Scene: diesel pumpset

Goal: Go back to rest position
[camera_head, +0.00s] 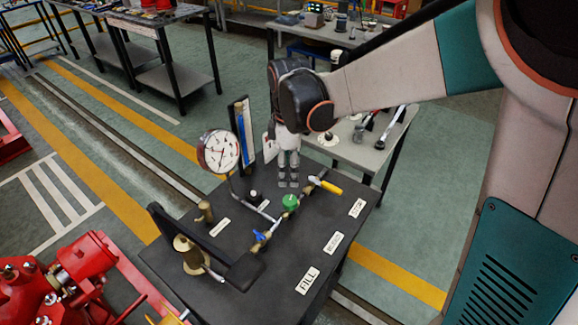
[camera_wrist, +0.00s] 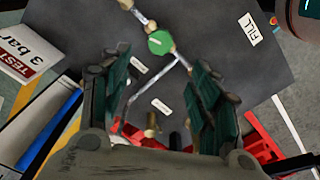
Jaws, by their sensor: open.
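My arm reaches in from the right in the head view, and my gripper (camera_head: 288,168) points down above the far part of the dark table (camera_head: 310,288). In the wrist view my gripper (camera_wrist: 160,85) shows its two green-padded fingers apart with nothing between them. Beyond the fingertips lies the green valve handle (camera_wrist: 160,42) on a pipe line; it also shows in the head view (camera_head: 290,202), just in front of the gripper. I cannot tell the exact gap between fingertips and table parts.
A pressure gauge (camera_head: 218,151) and a blue-striped upright panel (camera_head: 243,135) stand left of my gripper. A yellow handle (camera_head: 326,185) and a blue handle (camera_head: 258,236) sit on the pipe. A grey side table (camera_head: 365,155) stands behind. Red machinery (camera_head: 80,265) is lower left.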

